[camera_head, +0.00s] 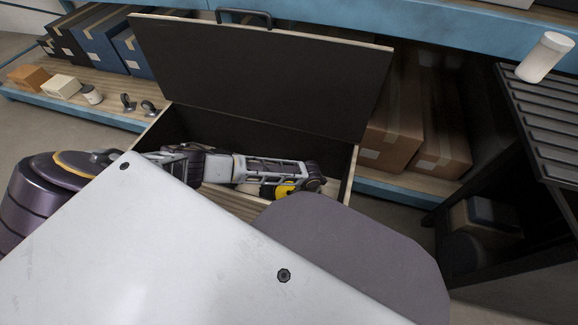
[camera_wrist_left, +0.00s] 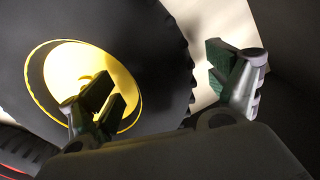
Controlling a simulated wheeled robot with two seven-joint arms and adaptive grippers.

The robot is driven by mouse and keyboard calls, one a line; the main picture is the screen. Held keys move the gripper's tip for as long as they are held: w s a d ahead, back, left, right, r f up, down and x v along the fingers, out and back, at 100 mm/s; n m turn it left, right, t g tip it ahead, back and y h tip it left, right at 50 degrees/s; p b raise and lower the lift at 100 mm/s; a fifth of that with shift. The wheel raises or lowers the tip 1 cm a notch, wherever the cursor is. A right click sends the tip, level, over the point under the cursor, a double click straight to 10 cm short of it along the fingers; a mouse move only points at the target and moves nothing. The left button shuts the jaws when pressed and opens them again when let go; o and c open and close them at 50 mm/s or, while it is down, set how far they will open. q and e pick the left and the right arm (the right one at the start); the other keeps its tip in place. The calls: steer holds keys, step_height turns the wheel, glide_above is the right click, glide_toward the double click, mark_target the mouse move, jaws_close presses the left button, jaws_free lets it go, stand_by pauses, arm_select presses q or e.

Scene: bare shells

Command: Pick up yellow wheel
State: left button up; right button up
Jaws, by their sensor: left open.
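The yellow wheel is a black tyre with a yellow hub. In the left wrist view the yellow wheel (camera_wrist_left: 60,75) fills the left half, close to the camera. In the head view only a bit of the yellow wheel (camera_head: 284,190) shows beside my left gripper (camera_head: 312,186), inside an open wooden box (camera_head: 351,180). My left gripper (camera_wrist_left: 165,82) is open in the wrist view. One finger is in front of the yellow hub, the other is right of the treaded edge, so the tyre wall appears between them. Contact cannot be told. My right gripper is not in view.
The box's dark lid (camera_head: 265,75) stands raised behind my arm. A blue-edged shelf with cardboard boxes (camera_head: 397,125) lies behind. A dark slatted rack (camera_head: 545,120) with a white bottle (camera_head: 545,57) is at right. A red-striped dark item (camera_wrist_left: 18,155) shows at the wrist view's lower left.

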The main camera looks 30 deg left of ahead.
arm_select(q)
steer(key=c, duration=1.6)
steer(key=shift+r, duration=0.15)
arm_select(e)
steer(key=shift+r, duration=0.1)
arm_select(q)
steer(key=shift+r+p, duration=0.65)
steer(key=shift+r, duration=0.45)
step_height(320, 180, up, 6)
steer(key=p, duration=0.2)
steer(key=shift+w+f+p, duration=0.1)
steer(key=shift+p, duration=0.25)
steer(key=shift+r+p, duration=0.35)
steer(key=shift+r, duration=0.6)
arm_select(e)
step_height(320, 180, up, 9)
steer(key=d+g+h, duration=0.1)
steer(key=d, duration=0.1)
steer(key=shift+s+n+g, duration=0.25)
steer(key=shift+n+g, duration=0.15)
